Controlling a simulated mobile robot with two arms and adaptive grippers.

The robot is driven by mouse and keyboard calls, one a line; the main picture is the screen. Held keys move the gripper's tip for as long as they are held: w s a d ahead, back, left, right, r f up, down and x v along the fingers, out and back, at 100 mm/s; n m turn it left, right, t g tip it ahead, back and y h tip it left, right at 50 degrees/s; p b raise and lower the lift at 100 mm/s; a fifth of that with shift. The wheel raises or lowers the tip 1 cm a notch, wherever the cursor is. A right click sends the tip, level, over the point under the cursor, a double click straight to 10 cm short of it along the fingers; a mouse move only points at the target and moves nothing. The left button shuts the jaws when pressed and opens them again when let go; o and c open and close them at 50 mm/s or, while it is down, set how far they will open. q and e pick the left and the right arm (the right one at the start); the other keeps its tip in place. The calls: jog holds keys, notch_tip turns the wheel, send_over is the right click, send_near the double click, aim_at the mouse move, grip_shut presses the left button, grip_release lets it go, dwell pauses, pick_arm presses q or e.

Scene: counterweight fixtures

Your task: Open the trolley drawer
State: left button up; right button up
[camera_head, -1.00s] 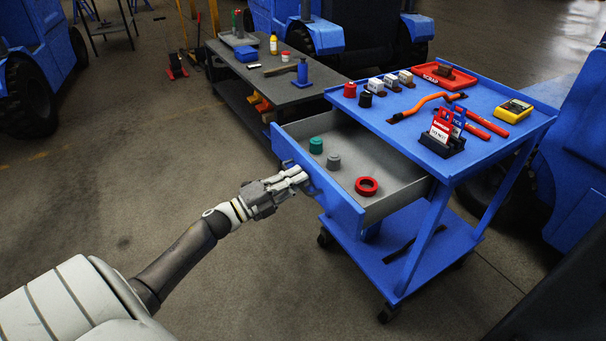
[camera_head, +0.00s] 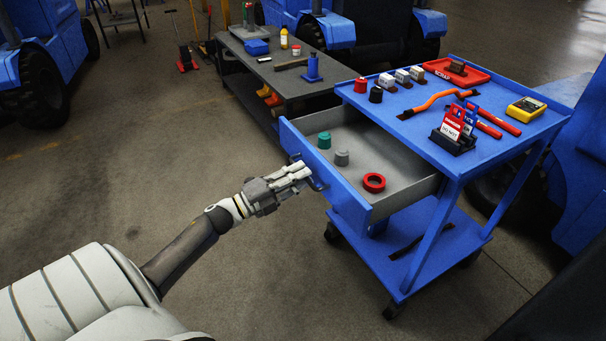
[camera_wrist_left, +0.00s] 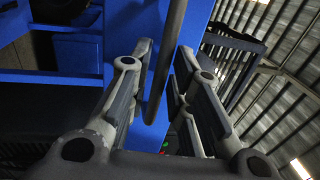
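The blue trolley (camera_head: 443,165) stands right of centre with its drawer (camera_head: 332,185) pulled well out toward the left. The drawer has a blue front and a grey inside. It holds a green knob (camera_head: 324,140), a grey knob (camera_head: 342,158) and a red ring (camera_head: 374,183). My left gripper (camera_head: 306,174) is at the drawer front by the dark handle (camera_head: 318,184). In the left wrist view the handle bar (camera_wrist_left: 168,60) runs between the two spread fingers, with narrow gaps beside it. My right gripper is not in view.
The trolley top carries a red tray (camera_head: 456,73), an orange tool (camera_head: 438,100), a sign holder (camera_head: 456,137) and a yellow meter (camera_head: 526,109). A dark workbench (camera_head: 290,79) stands behind the drawer. The floor (camera_head: 130,170) left of the drawer is clear.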

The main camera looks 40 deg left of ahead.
pick_arm(q)
jog(key=v, duration=1)
jog(key=shift+s+a, duration=0.15)
jog(key=shift+s, duration=0.2)
jog(key=s+d+f+n+g+y, duration=0.2)
jog(key=f+n+g+y, duration=0.25)
jog(key=f+n, duration=0.65)
jog(key=s+d+f+n+g+y, duration=0.25)
jog(key=f+n+y, duration=0.25)
jog(key=f, duration=1.2)
jog(key=s+d+f+n+g, duration=0.3)
jog(key=s+d+f+g, duration=0.2)
jog(key=s+d+f, duration=0.4)
jog(key=s+d+f+n+g+h, duration=0.15)
jog(key=s+d+f+g, duration=0.25)
jog(key=s+d, duration=0.45)
jog(key=s+a+r+g+p, duration=0.1)
jog(key=s+r+p, duration=0.1)
jog(key=s+p, duration=1.1)
jog(key=shift+s+g+p, duration=0.35)
jog(key=shift+g+p, duration=0.05)
jog(key=shift+p, duration=0.6)
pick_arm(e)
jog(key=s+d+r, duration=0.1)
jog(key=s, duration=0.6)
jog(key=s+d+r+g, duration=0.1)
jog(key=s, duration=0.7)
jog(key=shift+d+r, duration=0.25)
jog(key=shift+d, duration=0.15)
